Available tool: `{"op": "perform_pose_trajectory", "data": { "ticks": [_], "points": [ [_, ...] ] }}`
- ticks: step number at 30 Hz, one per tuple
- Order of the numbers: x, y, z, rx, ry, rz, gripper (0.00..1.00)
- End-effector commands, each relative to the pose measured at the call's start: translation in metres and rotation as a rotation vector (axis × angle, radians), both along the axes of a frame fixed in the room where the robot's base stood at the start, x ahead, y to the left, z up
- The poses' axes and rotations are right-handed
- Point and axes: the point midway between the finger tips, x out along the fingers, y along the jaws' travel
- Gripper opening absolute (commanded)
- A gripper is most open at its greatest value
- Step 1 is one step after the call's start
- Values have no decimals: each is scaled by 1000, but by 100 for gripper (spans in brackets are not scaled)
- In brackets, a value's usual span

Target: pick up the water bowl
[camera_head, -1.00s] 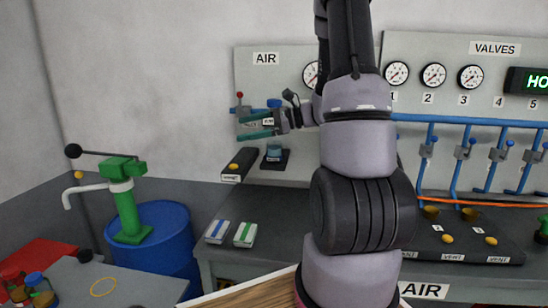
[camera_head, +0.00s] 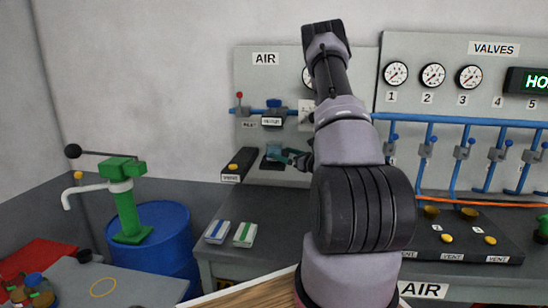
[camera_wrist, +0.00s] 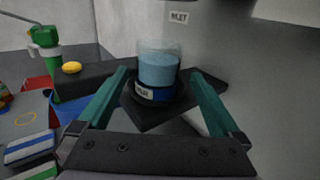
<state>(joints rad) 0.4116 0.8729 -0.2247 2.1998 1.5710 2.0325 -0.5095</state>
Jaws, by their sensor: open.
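The water bowl appears to be the clear cup of blue liquid with a dark blue labelled base (camera_wrist: 158,70), upright on a black stand (camera_wrist: 150,115) in the wrist view. It also shows small in the head view (camera_head: 273,152), below the air pipe. My gripper (camera_wrist: 162,88) is open, with its two green fingers pointing at the cup, one on each side of it in the picture. In the head view my gripper (camera_head: 284,156) is close to the cup's right side. I cannot tell whether the fingers touch it.
A black vent box with a yellow button (camera_head: 238,165) stands left of the cup. The air panel (camera_head: 255,85) with its blue pipe is behind and above. Two striped packs (camera_head: 231,232) lie on the grey bench. A blue barrel (camera_head: 165,240) and green pump (camera_head: 125,200) stand further left.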

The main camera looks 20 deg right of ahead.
Motion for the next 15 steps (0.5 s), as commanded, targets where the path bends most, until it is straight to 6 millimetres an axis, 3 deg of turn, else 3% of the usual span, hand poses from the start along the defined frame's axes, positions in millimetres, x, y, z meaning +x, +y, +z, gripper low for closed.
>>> {"op": "perform_pose_trajectory", "data": {
  "ticks": [9, 15],
  "points": [
    [33, 17, 15, -2, -1, 4, 100],
    [50, 21, 15, 0, 0, 1, 100]
  ]
}}
